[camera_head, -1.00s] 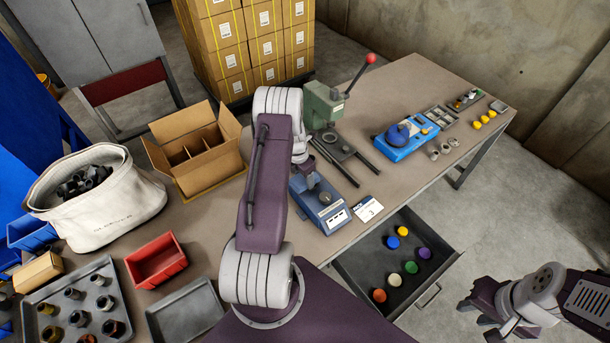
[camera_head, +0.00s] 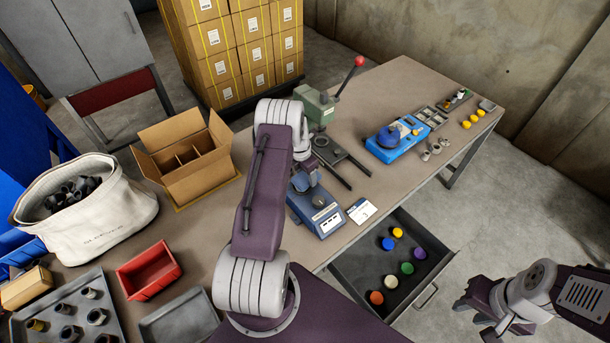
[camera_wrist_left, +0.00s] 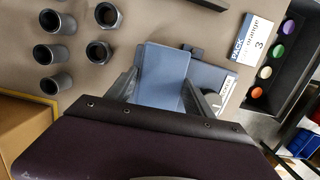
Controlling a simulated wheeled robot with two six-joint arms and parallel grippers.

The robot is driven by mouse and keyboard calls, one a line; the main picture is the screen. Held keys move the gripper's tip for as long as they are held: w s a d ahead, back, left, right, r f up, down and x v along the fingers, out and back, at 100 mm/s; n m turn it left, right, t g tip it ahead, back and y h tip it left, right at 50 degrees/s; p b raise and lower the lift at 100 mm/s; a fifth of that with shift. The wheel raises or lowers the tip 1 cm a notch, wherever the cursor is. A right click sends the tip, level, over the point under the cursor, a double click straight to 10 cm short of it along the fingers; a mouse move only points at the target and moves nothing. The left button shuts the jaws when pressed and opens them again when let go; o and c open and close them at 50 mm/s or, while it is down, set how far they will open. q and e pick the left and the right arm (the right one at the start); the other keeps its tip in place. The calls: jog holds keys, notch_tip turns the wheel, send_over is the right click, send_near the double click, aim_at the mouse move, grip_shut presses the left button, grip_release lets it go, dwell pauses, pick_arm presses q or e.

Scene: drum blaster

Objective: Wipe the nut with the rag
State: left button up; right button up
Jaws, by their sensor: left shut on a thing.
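My left gripper (camera_head: 303,178) is over the workbench, at the back of a blue device; the arm hides much of it. In the left wrist view the left gripper (camera_wrist_left: 163,76) is shut on a flat slate-blue piece (camera_wrist_left: 165,70), which looks like the folded rag. Several dark grey nuts and tubes lie on the bench beside it, including a hex nut (camera_wrist_left: 98,51) and another nut (camera_wrist_left: 107,15). They are apart from the gripper. The arm hides them in the head view. My right gripper (camera_head: 492,312) hangs beyond the bench at lower right, its opening unclear.
The blue device (camera_head: 318,212) stands by a card (camera_head: 362,211) and the open drawer (camera_head: 432,262) of coloured caps. A green press (camera_head: 316,108), an open cardboard box (camera_head: 205,180), a red bin (camera_head: 148,271) and a white bag (camera_head: 105,215) stand around.

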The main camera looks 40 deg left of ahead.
pick_arm(q)
notch_tip(320, 180, up, 6)
jog(key=p, duration=0.4)
jog(key=shift+p, duration=0.3)
